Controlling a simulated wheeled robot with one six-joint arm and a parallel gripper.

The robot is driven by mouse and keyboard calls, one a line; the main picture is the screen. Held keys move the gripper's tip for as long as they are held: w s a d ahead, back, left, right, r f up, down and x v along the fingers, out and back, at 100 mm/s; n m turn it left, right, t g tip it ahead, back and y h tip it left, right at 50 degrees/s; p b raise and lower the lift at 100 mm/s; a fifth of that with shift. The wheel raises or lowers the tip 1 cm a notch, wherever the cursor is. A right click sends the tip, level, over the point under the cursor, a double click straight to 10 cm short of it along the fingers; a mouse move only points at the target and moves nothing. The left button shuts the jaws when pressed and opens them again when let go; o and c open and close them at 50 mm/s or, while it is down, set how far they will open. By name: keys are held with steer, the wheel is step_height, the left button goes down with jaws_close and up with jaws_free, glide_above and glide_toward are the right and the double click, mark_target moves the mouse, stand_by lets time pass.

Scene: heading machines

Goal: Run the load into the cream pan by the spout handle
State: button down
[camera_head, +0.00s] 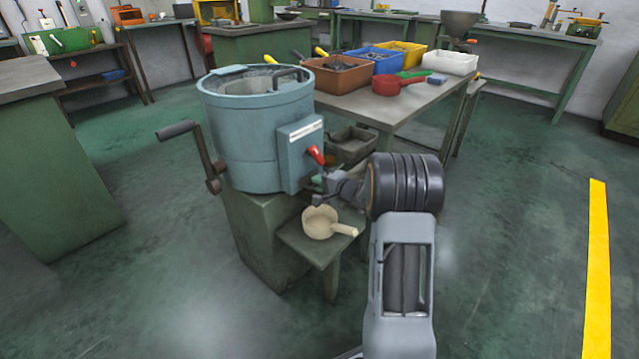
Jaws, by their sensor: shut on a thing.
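My gripper (318,190) reaches in from the right, just above the pan and below the red lever. It is shut on the spout handle, of which a small green bit (317,180) shows at the fingers. The spout mouth is hard to make out.
A crank (198,155) sticks out at the drum's left. Behind stands a table (410,110) with brown, blue, yellow and white bins and a red scoop (395,85). A grey tray (352,145) is behind my wrist. Floor at right is clear.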

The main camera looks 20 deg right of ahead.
steer(key=b+v, duration=0.1)
steer(key=v, duration=0.2)
steer(key=shift+s+d+f+b, duration=0.2)
steer(key=shift+s+f+b, duration=0.1)
steer(key=shift+s+b, duration=0.05)
steer(key=c, duration=1.5)
jaws_free()
steer(key=shift+o, duration=0.2)
steer(key=p+v, duration=0.3)
steer(key=v, duration=1.1)
steer(key=shift+a+r, duration=0.1)
